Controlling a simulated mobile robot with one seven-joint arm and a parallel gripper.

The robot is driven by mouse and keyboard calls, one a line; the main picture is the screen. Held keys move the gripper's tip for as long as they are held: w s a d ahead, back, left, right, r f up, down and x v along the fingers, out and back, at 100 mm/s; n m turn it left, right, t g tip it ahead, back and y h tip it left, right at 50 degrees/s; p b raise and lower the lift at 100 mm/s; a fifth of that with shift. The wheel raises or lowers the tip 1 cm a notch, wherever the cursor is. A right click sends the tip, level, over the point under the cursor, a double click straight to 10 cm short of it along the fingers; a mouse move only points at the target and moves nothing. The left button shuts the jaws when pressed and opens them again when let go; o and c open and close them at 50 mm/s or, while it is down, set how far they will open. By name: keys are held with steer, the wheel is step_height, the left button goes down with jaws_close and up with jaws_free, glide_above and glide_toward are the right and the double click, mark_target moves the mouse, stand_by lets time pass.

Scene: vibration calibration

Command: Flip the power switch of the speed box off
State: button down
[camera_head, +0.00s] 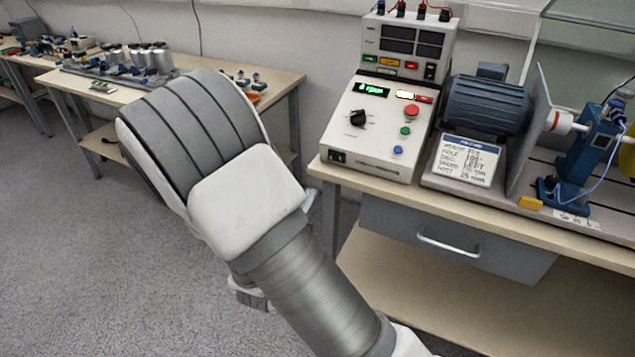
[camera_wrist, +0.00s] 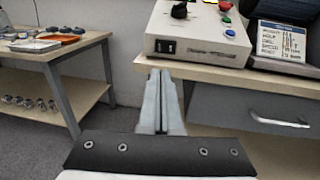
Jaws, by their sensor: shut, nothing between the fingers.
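The speed box (camera_head: 364,135) is a cream control box on the bench, with a lit green display, a black knob and red, green and blue buttons. Its black power switch (camera_head: 337,157) sits at the left of its front face. In the wrist view the box (camera_wrist: 208,42) is ahead, and the switch (camera_wrist: 165,46) is just above and beyond my fingertips. My gripper (camera_wrist: 159,72) is shut and empty, apart from the switch, near the bench's front edge. The switch's rocker position is too small to tell. In the head view my arm hides most of my gripper.
The bench (camera_head: 470,218) has a grey drawer (camera_head: 455,242) under its top. A motor (camera_head: 487,104) and a paper card (camera_head: 466,160) stand right of the box. A second meter unit (camera_head: 408,48) stands behind it. Another table (camera_head: 280,84) is at left, with open floor between.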

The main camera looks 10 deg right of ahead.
mark_target(331, 156)
steer(key=b+x, duration=0.3)
steer(key=x, duration=0.9)
steer(key=shift+w+d+f, duration=0.1)
steer(key=shift+f, duration=0.05)
steer(key=shift+w+d, duration=0.2)
steer(key=shift+w, duration=0.15)
steer(key=shift+w+r, duration=0.2)
steer(key=shift+w, duration=0.1)
